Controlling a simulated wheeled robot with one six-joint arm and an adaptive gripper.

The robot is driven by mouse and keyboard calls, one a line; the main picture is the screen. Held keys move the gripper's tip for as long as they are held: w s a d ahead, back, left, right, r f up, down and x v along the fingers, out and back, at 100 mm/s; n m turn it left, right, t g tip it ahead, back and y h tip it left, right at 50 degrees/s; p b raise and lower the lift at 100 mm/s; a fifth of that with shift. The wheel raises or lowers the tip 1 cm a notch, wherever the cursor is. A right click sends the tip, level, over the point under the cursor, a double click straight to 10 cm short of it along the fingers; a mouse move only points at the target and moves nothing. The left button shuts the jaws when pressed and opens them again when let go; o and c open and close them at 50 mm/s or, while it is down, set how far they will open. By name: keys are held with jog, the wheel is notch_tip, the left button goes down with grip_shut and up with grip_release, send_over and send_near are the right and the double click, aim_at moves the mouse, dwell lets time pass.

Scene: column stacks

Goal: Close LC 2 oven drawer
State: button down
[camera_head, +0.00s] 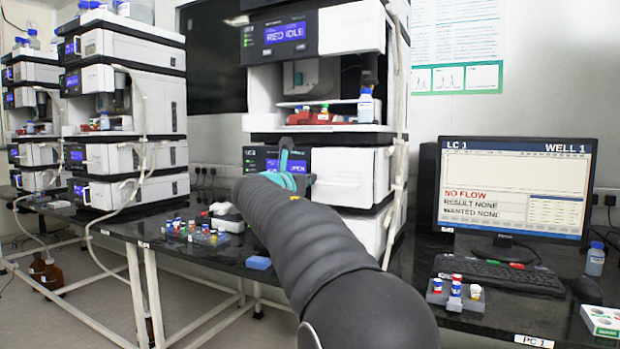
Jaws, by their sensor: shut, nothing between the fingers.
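My gripper (287,158), with teal fingers, is shut and empty in front of the lower part of the nearest instrument stack (262,92). It overlaps a lit blue display on a lower module, whose text is partly hidden and seems to end in "PEN". That module's white front panel (343,178) is just right of my gripper. My arm hides the area below, so I cannot tell whether a drawer stands out or whether my fingers touch the front.
Two more stacks (108,165) stand at the left. At the right are a monitor (513,190) reading "LC 1", a keyboard (498,275) and a vial rack (455,297).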

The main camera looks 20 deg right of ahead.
jog(key=shift+a, duration=0.1)
dwell(0.4)
jog(key=b+v, duration=0.1)
jog(key=v, duration=1.2)
notch_tip(320, 180, up, 5)
jog(key=s+g+y, duration=0.1)
jog(key=g+y, duration=0.1)
jog(key=y, duration=0.1)
jog(key=r+x, duration=0.1)
jog(key=x, duration=1.2)
jog(key=shift+w+d+f+b, duration=0.15)
jog(key=shift+d+b, duration=0.3)
jog(key=shift+d, duration=0.1)
